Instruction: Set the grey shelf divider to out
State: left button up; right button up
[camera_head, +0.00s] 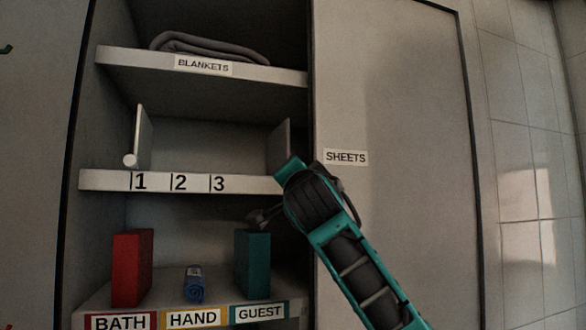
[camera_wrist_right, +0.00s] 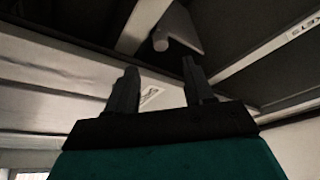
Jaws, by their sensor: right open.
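The grey shelf divider (camera_head: 143,136) stands upright at the left of the middle shelf, a thin panel with a pale round knob (camera_head: 130,160) at its front, just left of the number 1. In the right wrist view a panel (camera_wrist_right: 185,30) with a round knob (camera_wrist_right: 160,41) shows beyond my fingertips, apart from them. My right gripper (camera_head: 259,217) is below the middle shelf's right part, partly hidden by its own arm; in the wrist view (camera_wrist_right: 159,68) its fingers are apart with nothing between them. My left gripper is out of view.
The middle shelf (camera_head: 100,180) carries the numbers 1, 2, 3. Another upright panel (camera_head: 280,143) stands at its right. Below are a red block (camera_head: 132,268), a blue rolled item (camera_head: 193,285) and a teal block (camera_head: 253,262). A folded blanket (camera_head: 210,46) lies above. A SHEETS door (camera_head: 400,120) is right.

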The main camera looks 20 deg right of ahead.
jog(key=p+x, duration=0.3)
jog(key=x, duration=0.6)
jog(key=shift+w, duration=0.1)
grip_shut()
dwell(0.4)
jog(key=shift+f, duration=0.1)
